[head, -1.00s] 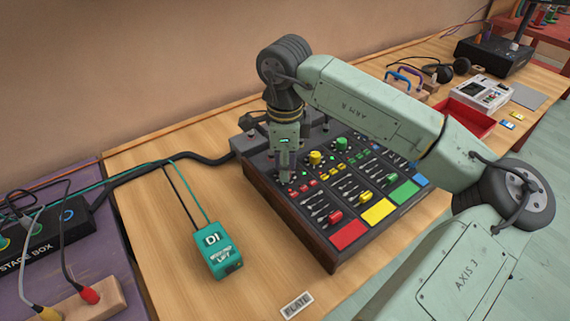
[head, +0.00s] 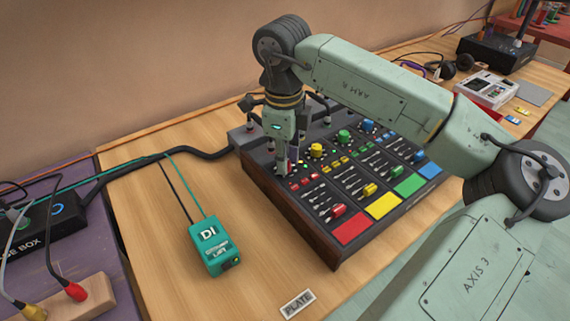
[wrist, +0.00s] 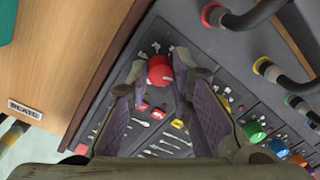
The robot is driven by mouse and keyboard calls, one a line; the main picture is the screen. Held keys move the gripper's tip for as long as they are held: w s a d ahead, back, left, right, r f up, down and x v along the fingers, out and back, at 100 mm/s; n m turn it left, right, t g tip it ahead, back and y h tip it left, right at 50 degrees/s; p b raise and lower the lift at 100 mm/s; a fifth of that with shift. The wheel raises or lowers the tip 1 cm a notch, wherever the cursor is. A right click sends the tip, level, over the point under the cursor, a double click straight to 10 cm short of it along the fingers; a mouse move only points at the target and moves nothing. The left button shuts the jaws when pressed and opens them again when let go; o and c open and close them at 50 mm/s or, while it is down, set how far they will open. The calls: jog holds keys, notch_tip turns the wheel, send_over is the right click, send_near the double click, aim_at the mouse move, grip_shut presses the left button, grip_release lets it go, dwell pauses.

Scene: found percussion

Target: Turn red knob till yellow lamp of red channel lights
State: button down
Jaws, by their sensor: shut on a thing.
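The mixer (head: 300,225) is a dark console with wooden sides and coloured knobs, sliders and pads. My gripper (head: 284,170) points down at the red channel, the mixer's leftmost strip. In the wrist view, its two fingers (wrist: 160,78) are shut on the red knob (wrist: 159,68), one on each side. In the head view the gripper hides this knob. Small lamps beside the gripper are partly covered, and I cannot tell whether the red channel's yellow lamp is lit.
A yellow knob (head: 316,150), a green knob (head: 344,136) and a blue knob (head: 368,126) stand to the right. Cable plugs (wrist: 213,14) rise along the mixer's back. A teal DI box (head: 214,248) sits on bare table to the left.

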jog(key=shift+m+b, duration=0.8)
jog(key=shift+m, duration=0.4)
jog(key=c, duration=1.4)
grip_release()
jog(key=r, duration=1.2)
jog(key=shift+s+a, duration=0.1)
jog(key=shift+s, duration=0.15)
